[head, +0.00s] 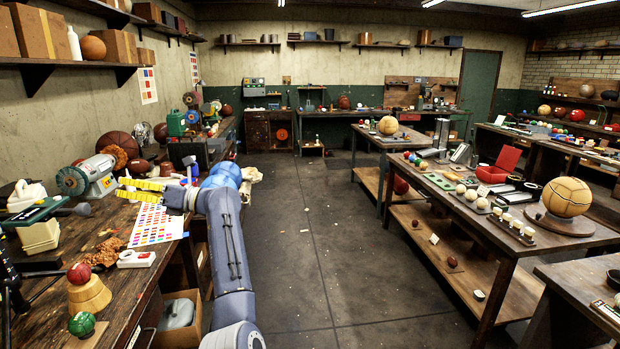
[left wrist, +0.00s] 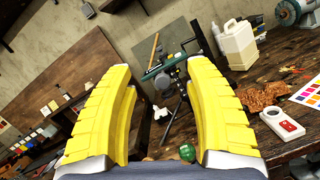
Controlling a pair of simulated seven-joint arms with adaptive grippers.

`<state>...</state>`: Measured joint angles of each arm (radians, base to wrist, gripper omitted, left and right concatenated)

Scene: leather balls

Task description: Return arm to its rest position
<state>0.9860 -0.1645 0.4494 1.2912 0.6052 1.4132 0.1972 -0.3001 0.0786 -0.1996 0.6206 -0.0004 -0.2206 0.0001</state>
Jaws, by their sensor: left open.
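My left gripper (head: 121,189) has yellow ribbed fingers and points left over the left workbench (head: 60,308). Its arm, mine, comes up from the bottom of the head view. In the left wrist view the two fingers (left wrist: 157,72) are spread wide with nothing between them. A green ball (head: 82,324) lies at the bench's near end and also shows low between the fingers in the left wrist view (left wrist: 187,152). My right gripper is in neither view.
A bench grinder (head: 90,178), a colour chart (head: 157,226), a white device (head: 136,258) and a white jug (left wrist: 237,42) crowd the left bench. A long table (head: 505,243) with balls stands right.

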